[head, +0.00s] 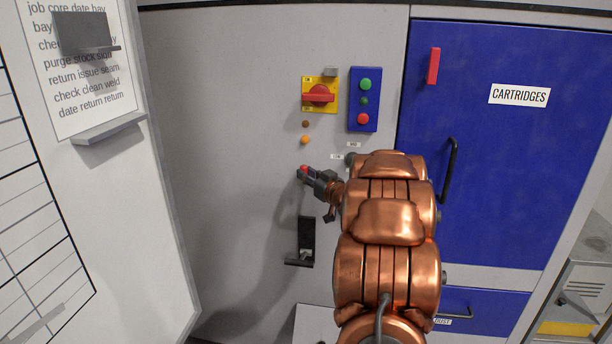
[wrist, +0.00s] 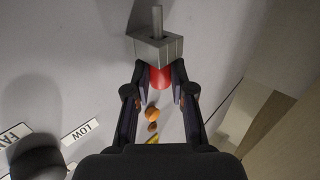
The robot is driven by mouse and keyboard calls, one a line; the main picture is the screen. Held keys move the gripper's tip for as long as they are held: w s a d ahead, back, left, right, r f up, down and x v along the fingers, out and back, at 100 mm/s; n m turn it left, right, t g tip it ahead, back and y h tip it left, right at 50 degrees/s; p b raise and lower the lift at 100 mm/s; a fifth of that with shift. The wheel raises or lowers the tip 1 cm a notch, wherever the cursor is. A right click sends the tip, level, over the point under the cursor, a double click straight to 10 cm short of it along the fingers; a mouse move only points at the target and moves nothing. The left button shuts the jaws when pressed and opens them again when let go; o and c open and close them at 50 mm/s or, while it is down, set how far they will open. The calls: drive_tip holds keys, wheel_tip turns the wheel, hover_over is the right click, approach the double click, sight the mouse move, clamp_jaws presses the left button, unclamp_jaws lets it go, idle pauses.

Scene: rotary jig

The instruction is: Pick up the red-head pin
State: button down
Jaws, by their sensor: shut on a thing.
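The red-head pin shows its red head (head: 304,168) at the grey panel, below an orange knob and a brown knob. In the wrist view its rounded red head (wrist: 160,79) lies between my fingertips. My gripper (head: 308,174) is shut on the red head, with one finger on each side; it also fills the wrist view (wrist: 161,84). The pin's shaft is hidden, and I cannot tell whether it is still seated in the panel. A grey block (wrist: 151,47) with a rod standing up from it appears just beyond the red head in the wrist view.
The orange knob (head: 305,140) and brown knob (head: 306,124) are above my gripper. A red rotary switch (head: 319,94) and blue button box (head: 364,85) are higher. A dark bracket (head: 306,236) is below. A blue cabinet door (head: 480,180) with a black handle stands right.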

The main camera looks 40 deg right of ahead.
wheel_tip(320, 180, up, 7)
drive_tip(key=shift+b, duration=0.3)
drive_tip(key=s+a+b, duration=0.2)
drive_tip(key=s+a, duration=0.1)
drive_tip(key=s, duration=1.4)
drive_tip(key=shift+s, duration=0.35)
drive_tip(key=shift+w+a, duration=0.1)
drive_tip(key=shift+a, duration=0.1)
